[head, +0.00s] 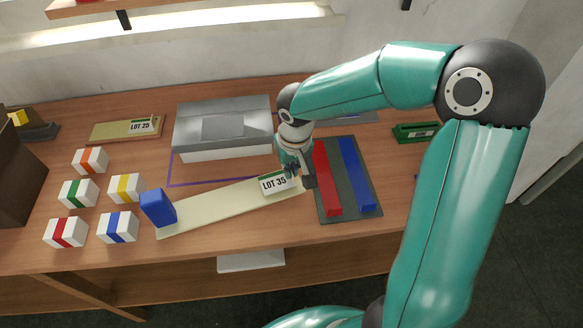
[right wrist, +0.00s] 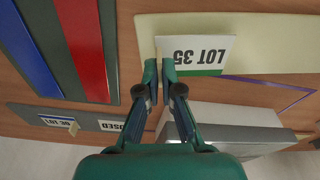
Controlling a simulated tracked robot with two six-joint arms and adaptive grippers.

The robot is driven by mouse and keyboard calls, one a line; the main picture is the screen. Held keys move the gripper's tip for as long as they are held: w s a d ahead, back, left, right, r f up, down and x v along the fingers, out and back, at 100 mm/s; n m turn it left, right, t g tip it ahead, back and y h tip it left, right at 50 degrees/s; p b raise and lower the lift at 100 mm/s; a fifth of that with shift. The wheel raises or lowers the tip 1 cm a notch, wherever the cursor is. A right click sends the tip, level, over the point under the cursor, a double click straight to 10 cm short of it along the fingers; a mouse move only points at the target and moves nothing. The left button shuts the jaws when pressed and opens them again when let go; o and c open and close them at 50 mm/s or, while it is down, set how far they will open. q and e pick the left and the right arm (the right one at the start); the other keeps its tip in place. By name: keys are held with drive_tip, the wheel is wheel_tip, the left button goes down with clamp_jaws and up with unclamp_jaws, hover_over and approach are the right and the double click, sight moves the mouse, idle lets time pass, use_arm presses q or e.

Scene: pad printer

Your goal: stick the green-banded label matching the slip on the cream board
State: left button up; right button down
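The long cream board (head: 215,208) lies on the table, and its edge also shows in the right wrist view (right wrist: 270,45). A white label reading LOT 35 (head: 272,184) with a green band is at the board's right end. The label shows large in the right wrist view (right wrist: 200,50); whether it lies flat on the board or is slightly above it I cannot tell. My right gripper (head: 300,178) is at the label's right end, its fingertips (right wrist: 160,68) close together on the label's edge. My left gripper is not in view.
A blue block (head: 157,208) stands at the board's left end. Behind are a grey machine (head: 222,150) and a tan board with a LOT 25 label (head: 113,131). A dark mat (head: 331,215) with red and blue bars lies right. Several banded boxes (head: 77,194) stand left.

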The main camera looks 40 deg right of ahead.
drive_tip(key=shift+f+b, duration=0.65)
drive_tip(key=shift+b, duration=0.05)
idle(0.5)
idle(1.4)
drive_tip(key=c, duration=1.2)
unclamp_jaws()
drive_tip(key=shift+c, duration=0.2)
drive_tip(key=shift+r, duration=0.1)
drive_tip(key=shift+r+p, duration=1.85)
drive_tip(key=shift+r, duration=1.05)
